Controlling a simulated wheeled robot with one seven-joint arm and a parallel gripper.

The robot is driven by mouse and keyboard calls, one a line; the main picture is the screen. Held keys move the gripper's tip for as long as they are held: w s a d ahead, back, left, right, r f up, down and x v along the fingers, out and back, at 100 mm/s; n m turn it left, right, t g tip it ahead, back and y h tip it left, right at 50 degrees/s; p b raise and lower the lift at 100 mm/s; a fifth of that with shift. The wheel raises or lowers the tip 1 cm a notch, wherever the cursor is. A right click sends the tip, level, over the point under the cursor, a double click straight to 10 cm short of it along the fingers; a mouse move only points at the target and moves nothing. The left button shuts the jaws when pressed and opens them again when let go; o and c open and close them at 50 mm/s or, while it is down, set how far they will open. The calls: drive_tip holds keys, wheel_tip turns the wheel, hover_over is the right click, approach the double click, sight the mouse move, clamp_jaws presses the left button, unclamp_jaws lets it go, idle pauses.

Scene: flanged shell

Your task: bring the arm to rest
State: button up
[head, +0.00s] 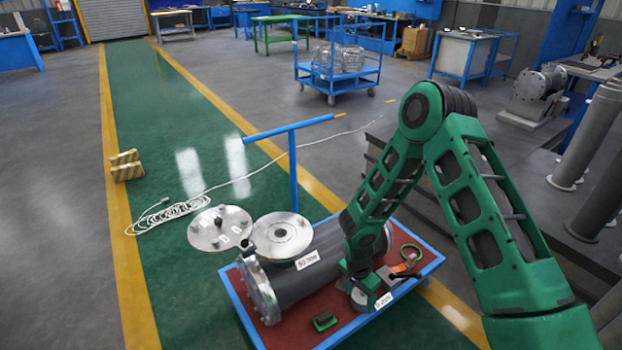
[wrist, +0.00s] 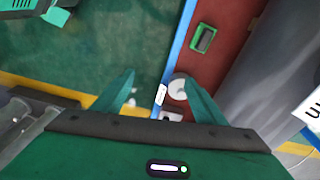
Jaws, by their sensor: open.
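My gripper (wrist: 158,77) shows two green fingers spread wide apart in the wrist view, with nothing held between them. In the head view my green arm reaches down to the front right of a cart (head: 258,334) with a blue rim and red top. My gripper (head: 370,298) is low near that rim there, and its fingertips are hard to make out. The wrist view shows the cart's blue rim and a white label (wrist: 161,95) between the fingers. A round pale item (wrist: 178,88) is beside the right finger; I cannot tell whether they touch.
A grey flanged shell (head: 312,270) lies on the cart. A round cover (head: 220,229) and a flange disc (head: 283,238) are by its left end. A white cable (head: 185,208) is coiled on the green floor.

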drive_tip(key=s+d+r+n+h, duration=0.1)
drive_tip(key=s+d+r, duration=0.1)
drive_tip(key=d+r, duration=1)
drive_tip(key=s+d+r, duration=0.2)
drive_tip(key=d+r, duration=0.6)
drive_tip(key=r, duration=0.7)
drive_tip(key=s+d+r+n, duration=0.1)
drive_tip(key=s+d+r, duration=0.4)
drive_tip(key=s+r, duration=0.5)
drive_tip(key=s+r+n+y, duration=0.1)
drive_tip(key=s+r, duration=0.5)
drive_tip(key=s, duration=0.9)
drive_tip(key=shift+r+y, duration=0.2)
drive_tip(key=shift+y, duration=0.6)
drive_tip(key=shift+d, duration=0.1)
drive_tip(key=shift+w+f+g, duration=0.25)
drive_tip(key=shift+w+g, duration=0.05)
drive_tip(key=shift+w, duration=0.3)
